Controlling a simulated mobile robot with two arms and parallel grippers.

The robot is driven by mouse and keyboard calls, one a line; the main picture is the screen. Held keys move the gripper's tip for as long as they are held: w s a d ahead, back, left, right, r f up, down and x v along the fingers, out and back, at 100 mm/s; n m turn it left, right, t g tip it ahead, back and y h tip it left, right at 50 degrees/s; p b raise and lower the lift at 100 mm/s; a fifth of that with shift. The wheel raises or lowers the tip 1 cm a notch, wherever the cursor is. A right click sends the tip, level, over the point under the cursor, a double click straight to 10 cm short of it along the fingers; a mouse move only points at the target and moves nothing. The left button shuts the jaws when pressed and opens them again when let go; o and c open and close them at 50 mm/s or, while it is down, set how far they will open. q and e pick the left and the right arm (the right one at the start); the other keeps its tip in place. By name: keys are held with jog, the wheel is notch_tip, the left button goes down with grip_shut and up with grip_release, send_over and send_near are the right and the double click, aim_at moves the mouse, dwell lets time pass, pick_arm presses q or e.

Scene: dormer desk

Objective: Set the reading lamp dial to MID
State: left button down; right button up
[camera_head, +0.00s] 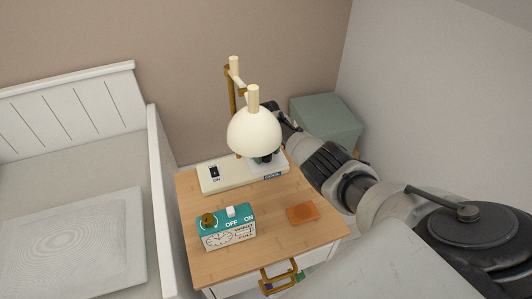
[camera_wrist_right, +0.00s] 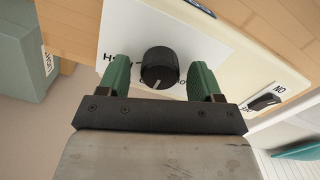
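The reading lamp has a cream dome shade (camera_head: 254,132) and a long cream base (camera_head: 235,178) at the back of the nightstand. Its black round dial (camera_wrist_right: 160,66) shows in the right wrist view, with a pale pointer mark toward the bottom of the picture. A label starting with "H" is left of the dial; another label on the right is partly hidden. My right gripper (camera_wrist_right: 160,78) is open, its green fingers on either side of the dial with gaps visible. In the head view the shade hides the dial and part of my gripper. My left gripper is not in view.
A black ON switch (camera_head: 214,172) sits at the base's left end. A teal clock box (camera_head: 226,226) and an orange coaster (camera_head: 302,213) lie on the wooden nightstand (camera_head: 275,238). A grey-green box (camera_head: 326,120) stands behind; a bed (camera_head: 70,205) is at left.

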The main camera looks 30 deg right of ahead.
jog(key=shift+r, duration=0.1)
jog(key=shift+r, duration=0.35)
notch_tip(320, 180, up, 9)
jog(key=p, duration=0.3)
jog(key=shift+f, duration=0.1)
jog(key=shift+r, duration=0.55)
